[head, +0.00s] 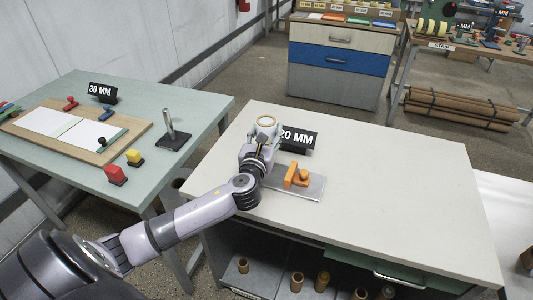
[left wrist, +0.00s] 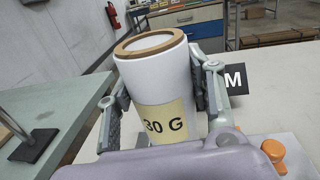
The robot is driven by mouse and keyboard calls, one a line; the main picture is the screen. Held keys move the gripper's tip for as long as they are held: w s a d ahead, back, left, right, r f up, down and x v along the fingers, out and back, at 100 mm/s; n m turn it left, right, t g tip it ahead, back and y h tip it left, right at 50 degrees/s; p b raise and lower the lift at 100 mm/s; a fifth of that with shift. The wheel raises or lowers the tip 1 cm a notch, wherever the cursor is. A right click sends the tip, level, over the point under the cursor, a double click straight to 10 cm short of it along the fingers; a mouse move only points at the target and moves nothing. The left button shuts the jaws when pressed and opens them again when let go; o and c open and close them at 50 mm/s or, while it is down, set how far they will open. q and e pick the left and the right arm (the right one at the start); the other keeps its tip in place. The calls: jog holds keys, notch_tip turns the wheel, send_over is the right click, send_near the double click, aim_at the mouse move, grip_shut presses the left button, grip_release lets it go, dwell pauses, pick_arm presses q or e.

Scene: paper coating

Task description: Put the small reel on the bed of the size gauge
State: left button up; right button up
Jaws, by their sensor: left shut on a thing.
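My left gripper (head: 264,136) is shut around a white reel (left wrist: 152,75) with a brown ring at its top and a cream label reading "30 G", its first character partly cut off. The reel (head: 266,120) is upright between the fingers, above the far left part of the white table. The size gauge, a grey plate with an orange clamp (head: 297,176), lies on the table just right of my left wrist. Its bare bed (head: 313,190) shows partly; my arm hides its left end. An orange knob (left wrist: 274,151) shows in the left wrist view. My right gripper is not in view.
A black "20 MM" sign (head: 298,138) stands behind the gauge, close to the gripper. The white table (head: 400,190) is clear on the right. A green table (head: 190,105) at left holds a board, a post on a black base, and red and yellow blocks. Small brown rolls stand on the shelf below.

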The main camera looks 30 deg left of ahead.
pick_arm(q)
notch_tip(320, 180, down, 3)
jog(key=shift+s+r, duration=0.1)
jog(key=shift+f+b, duration=0.45)
jog(key=shift+f, duration=1.55)
jog(key=shift+f, duration=0.15)
jog(key=o, duration=1.2)
